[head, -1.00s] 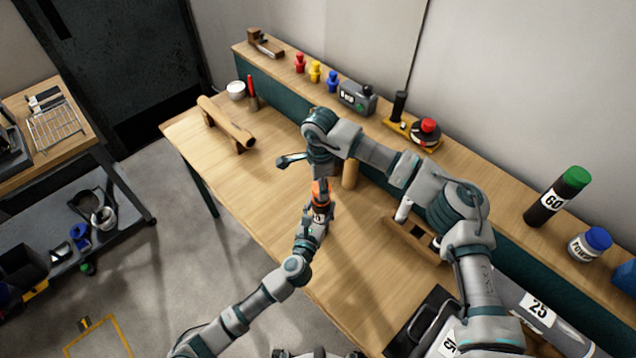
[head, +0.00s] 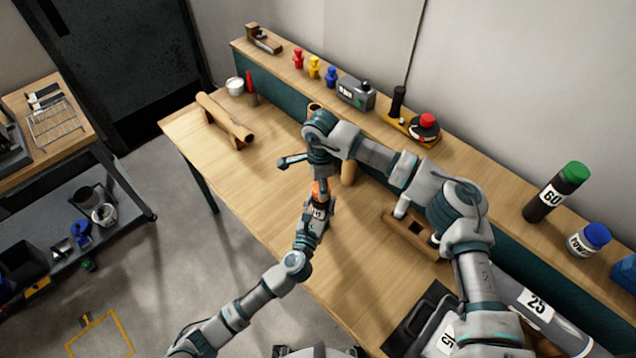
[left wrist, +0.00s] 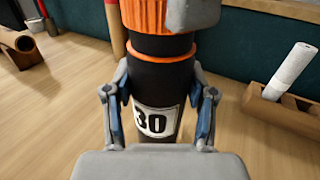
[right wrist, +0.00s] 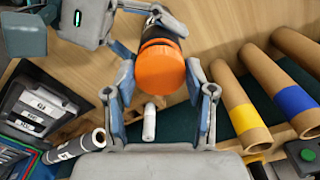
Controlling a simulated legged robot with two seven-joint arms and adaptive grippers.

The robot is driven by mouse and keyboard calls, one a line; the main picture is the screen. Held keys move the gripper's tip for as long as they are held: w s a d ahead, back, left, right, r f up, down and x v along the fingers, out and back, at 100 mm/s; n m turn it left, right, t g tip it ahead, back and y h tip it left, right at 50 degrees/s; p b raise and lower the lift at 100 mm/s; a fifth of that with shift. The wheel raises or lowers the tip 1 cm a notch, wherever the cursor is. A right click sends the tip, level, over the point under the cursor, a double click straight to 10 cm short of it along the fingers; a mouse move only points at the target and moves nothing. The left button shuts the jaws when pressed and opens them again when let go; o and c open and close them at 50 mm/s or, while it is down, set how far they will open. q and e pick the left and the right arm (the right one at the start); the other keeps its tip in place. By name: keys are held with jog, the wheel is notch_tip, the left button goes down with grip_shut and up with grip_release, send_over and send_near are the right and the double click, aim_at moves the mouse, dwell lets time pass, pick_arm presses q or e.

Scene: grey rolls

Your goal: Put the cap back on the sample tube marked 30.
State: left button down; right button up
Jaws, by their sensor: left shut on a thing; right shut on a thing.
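The black sample tube (left wrist: 158,83) with a white label reading 30 stands upright in the left wrist view, with an orange ring below its top. My left gripper (left wrist: 160,112) is shut on its body. The ribbed orange cap (left wrist: 146,14) sits at the tube's top, with a black band between it and the ring. My right gripper (right wrist: 160,102) is shut on the cap from above; a right finger also shows beside it in the left wrist view. In the head view, my right gripper (head: 320,180) is directly above my left gripper (head: 317,212). Whether the cap is fully seated is unclear.
A wooden holder (head: 417,236) with a white tube stands to the right on the bench. A brown roll on a stand (head: 225,118) lies at the left. The back shelf carries a black tube marked 60 (head: 553,195) and a jar (head: 588,240).

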jog(key=shift+d+f, duration=0.25)
jog(key=shift+d, duration=0.1)
jog(key=shift+a+f, duration=0.2)
jog(key=shift+a, duration=0.15)
jog(key=shift+a+m, duration=0.2)
jog(key=shift+m, duration=0.5)
jog(key=m, duration=0.4)
jog(key=shift+w+m, duration=0.1)
jog(key=shift+m, duration=0.2)
jog(key=m, duration=0.5)
jog(key=shift+d, duration=0.3)
jog(key=m, duration=0.5)
jog(key=shift+w+d, duration=0.1)
jog(key=m, duration=1)
jog(key=shift+w+a+m, duration=0.1)
jog(key=shift+a+m, duration=0.1)
jog(key=shift+m, duration=0.2)
jog(key=m, duration=0.4)
jog(key=shift+m, duration=0.4)
jog(key=m, duration=0.5)
jog(key=shift+d, duration=0.2)
jog(key=m, duration=0.4)
jog(key=shift+d+m, duration=0.2)
jog(key=shift+m, duration=0.1)
